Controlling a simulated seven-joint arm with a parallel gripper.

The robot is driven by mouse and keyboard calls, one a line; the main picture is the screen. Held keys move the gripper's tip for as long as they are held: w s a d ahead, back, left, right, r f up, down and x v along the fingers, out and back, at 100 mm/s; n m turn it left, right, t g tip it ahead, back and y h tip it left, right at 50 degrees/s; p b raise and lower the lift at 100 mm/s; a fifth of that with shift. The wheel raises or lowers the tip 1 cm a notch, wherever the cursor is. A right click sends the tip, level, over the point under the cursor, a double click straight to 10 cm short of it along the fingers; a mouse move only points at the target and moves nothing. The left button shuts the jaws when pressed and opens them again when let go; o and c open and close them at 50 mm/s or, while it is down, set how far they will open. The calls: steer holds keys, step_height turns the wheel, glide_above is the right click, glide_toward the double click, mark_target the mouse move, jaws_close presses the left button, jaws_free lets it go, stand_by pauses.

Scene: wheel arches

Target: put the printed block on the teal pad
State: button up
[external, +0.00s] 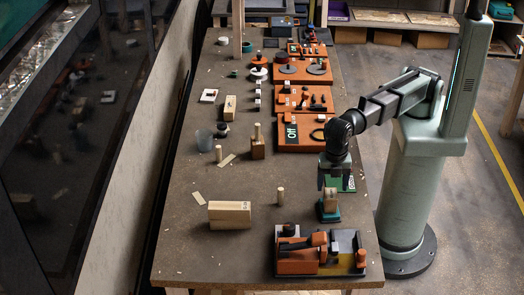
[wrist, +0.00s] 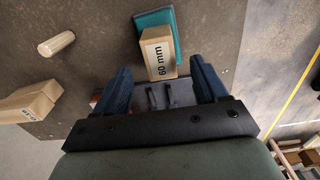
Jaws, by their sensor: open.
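The printed block (wrist: 158,58), light wood with "60 mm" on its face, stands at the near end of the teal pad (wrist: 158,18) in the wrist view. In the external view the block (external: 330,197) appears to rest on the teal pad (external: 328,216), near the table's right edge. My gripper (external: 336,186) is just above it, pointing down. In the wrist view the fingers of my gripper (wrist: 160,74) are wide apart, one to each side of the block, with gaps and nothing held. Part of the pad is hidden by the block.
A wider wooden block (external: 229,216) and a short wooden peg (external: 281,196) stand to the left. An orange tool fixture (external: 300,262) is in front.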

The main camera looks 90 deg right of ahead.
mark_target(331, 193)
steer(key=shift+r, duration=2.9)
